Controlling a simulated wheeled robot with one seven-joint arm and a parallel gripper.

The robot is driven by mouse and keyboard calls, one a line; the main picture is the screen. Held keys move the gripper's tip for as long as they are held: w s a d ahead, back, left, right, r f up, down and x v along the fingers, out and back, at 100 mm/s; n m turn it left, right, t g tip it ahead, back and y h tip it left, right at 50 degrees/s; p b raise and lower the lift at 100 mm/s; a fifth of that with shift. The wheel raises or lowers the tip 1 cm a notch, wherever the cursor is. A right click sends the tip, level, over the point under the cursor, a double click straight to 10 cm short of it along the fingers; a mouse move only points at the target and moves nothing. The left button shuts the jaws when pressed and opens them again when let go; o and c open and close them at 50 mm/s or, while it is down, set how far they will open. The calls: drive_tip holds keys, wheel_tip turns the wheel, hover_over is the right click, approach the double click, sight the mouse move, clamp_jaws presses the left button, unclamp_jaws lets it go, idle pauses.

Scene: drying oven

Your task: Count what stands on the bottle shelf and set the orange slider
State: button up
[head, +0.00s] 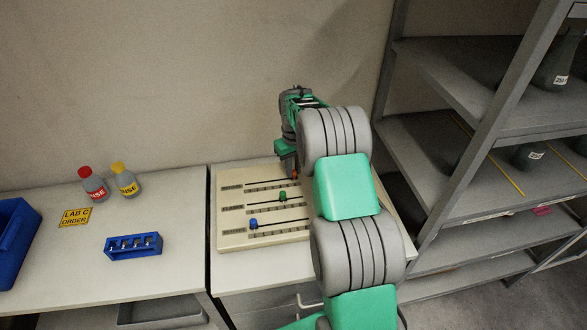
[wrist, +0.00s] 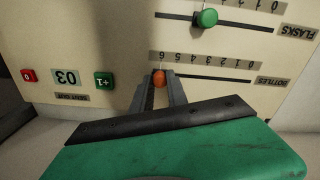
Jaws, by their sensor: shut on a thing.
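The slider panel (head: 235,240) lies on the bench. Its orange slider (wrist: 160,78) sits between the fingertips of my gripper (wrist: 159,80), which is shut on it. In the wrist view, upside down, the slider is near the high-number end of the row labelled BOTTLES (wrist: 269,86); its exact mark is hard to read. The head view shows only a bit of orange beside my gripper (head: 292,172). A shelf unit (head: 450,160) stands at the right. Dark vessels with white labels (head: 555,70) (head: 528,157) show on it, partly cut off. I cannot tell which shelf is the bottle shelf.
Two bottles (head: 93,185) (head: 126,181), a blue rack (head: 133,246) and a blue bin (head: 14,240) stand on the left bench.

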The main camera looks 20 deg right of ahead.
clamp_jaws()
idle(0.8)
